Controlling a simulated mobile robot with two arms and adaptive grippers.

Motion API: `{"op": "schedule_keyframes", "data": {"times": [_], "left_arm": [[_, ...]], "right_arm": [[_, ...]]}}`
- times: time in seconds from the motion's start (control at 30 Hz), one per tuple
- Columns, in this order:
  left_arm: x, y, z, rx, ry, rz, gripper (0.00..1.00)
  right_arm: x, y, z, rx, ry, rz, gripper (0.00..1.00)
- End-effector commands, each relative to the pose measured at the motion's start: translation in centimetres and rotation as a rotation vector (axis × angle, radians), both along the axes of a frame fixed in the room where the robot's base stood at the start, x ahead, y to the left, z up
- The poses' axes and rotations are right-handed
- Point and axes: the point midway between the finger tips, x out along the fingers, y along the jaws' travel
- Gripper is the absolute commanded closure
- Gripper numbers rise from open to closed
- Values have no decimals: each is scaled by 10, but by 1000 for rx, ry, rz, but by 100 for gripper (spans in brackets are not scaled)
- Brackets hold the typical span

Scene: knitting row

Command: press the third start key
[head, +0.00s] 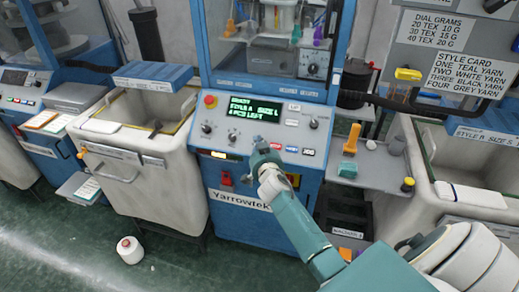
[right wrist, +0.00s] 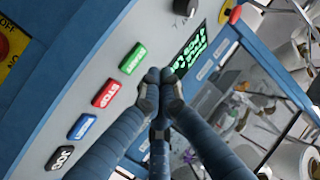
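A blue machine with a slanted grey control panel (head: 245,122) stands in front of me. In the right wrist view, a green key (right wrist: 132,57) on it tops a row with a red STOP key (right wrist: 106,92), a blue key (right wrist: 82,126) and a black JOG key (right wrist: 60,158). My right gripper (head: 262,147) is shut and empty, its fingertips (right wrist: 160,76) together just beside the green key. I cannot tell whether they touch the panel. In the head view the gripper hides the green key. My left gripper is not in view.
A lit green display (head: 241,109) and a red button (head: 210,100) sit higher on the panel. A grey bin (head: 140,165) stands left of the machine. A side shelf (head: 378,165) with an orange tool (head: 350,139) is at right. A white cone (head: 130,250) lies on the floor.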

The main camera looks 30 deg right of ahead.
Motion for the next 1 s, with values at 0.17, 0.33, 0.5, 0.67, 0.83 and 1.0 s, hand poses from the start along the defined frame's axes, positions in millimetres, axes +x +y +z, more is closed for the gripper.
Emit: {"op": "schedule_keyframes", "data": {"times": [0.17, 0.33, 0.5, 0.67, 0.83, 1.0], "left_arm": [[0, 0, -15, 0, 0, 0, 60], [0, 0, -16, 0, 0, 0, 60], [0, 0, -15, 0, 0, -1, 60], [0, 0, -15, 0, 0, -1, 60], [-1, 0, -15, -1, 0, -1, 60], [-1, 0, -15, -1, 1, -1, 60]], "right_arm": [[5, -7, -12, 0, -1, -1, 100], [7, -8, -12, 0, -1, 1, 100], [7, -8, -12, 0, -1, 0, 100], [7, -8, -12, 0, -1, 0, 100], [6, -8, -12, 0, -1, 0, 100], [6, -8, -12, 0, -1, 0, 100]]}}
